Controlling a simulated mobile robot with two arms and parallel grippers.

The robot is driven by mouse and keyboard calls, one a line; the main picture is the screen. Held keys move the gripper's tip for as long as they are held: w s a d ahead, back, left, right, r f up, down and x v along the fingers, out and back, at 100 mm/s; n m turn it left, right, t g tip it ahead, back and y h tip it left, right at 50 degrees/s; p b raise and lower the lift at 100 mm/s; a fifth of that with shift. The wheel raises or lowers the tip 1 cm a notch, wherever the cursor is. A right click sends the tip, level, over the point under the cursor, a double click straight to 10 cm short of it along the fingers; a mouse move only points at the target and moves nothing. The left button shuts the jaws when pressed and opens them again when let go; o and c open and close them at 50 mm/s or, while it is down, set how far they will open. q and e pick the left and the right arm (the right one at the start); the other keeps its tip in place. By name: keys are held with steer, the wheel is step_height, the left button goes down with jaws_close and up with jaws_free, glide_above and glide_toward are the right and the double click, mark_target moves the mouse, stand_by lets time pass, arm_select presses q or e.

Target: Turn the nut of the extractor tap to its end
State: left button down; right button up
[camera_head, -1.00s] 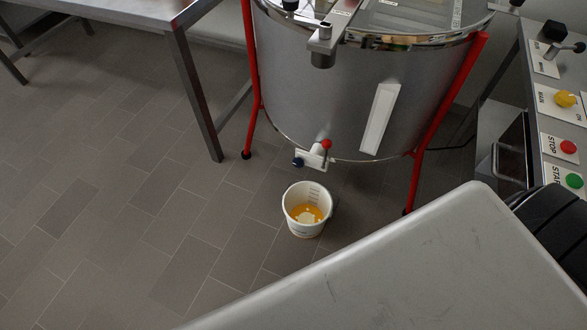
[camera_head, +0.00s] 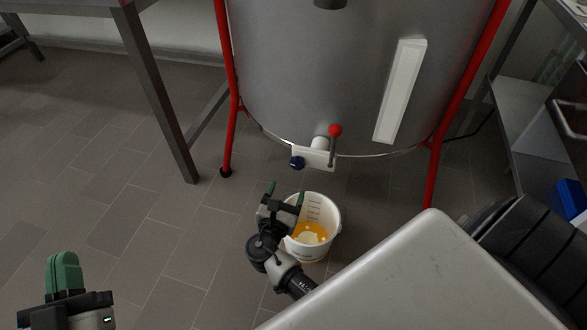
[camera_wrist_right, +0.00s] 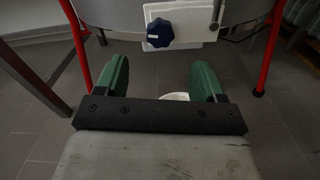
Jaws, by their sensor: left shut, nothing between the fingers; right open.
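The extractor tap (camera_head: 319,155) is a white fitting low on the front of the steel drum. Its nut (camera_head: 297,163) is a dark blue knob at the tap's left end. In the right wrist view the nut (camera_wrist_right: 160,33) shows as a lobed blue knob against the white fitting, beyond the fingertips. My right gripper (camera_head: 285,194) is open and empty, below the nut and apart from it, in front of the bucket's left rim. Its green fingers (camera_wrist_right: 160,70) are spread in the wrist view. My left gripper (camera_head: 65,270) is shut and empty at lower left.
A white bucket (camera_head: 329,217) with some amber liquid stands on the floor below the tap. A red-ball lever (camera_head: 335,131) rises from the tap. Red legs (camera_head: 230,130) flank the drum (camera_head: 310,70). A steel table leg (camera_head: 158,95) stands left. Floor at left is clear.

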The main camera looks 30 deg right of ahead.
mark_target(297, 165)
steer(key=b+x, duration=0.2)
steer(key=x, duration=0.6)
steer(key=shift+w+d, duration=0.3)
arm_select(q)
steer(key=s+r+t+h, duration=0.2)
steer(key=s+r+t, duration=0.1)
steer(key=r+t, duration=0.2)
steer(key=shift+s+t+h, duration=0.3)
steer(key=shift+s+t, duration=0.1)
arm_select(e)
steer(key=shift+w+d, duration=0.35)
steer(key=shift+d, duration=0.05)
arm_select(q)
steer(key=shift+r, duration=0.1)
arm_select(e)
steer(key=c, duration=0.9)
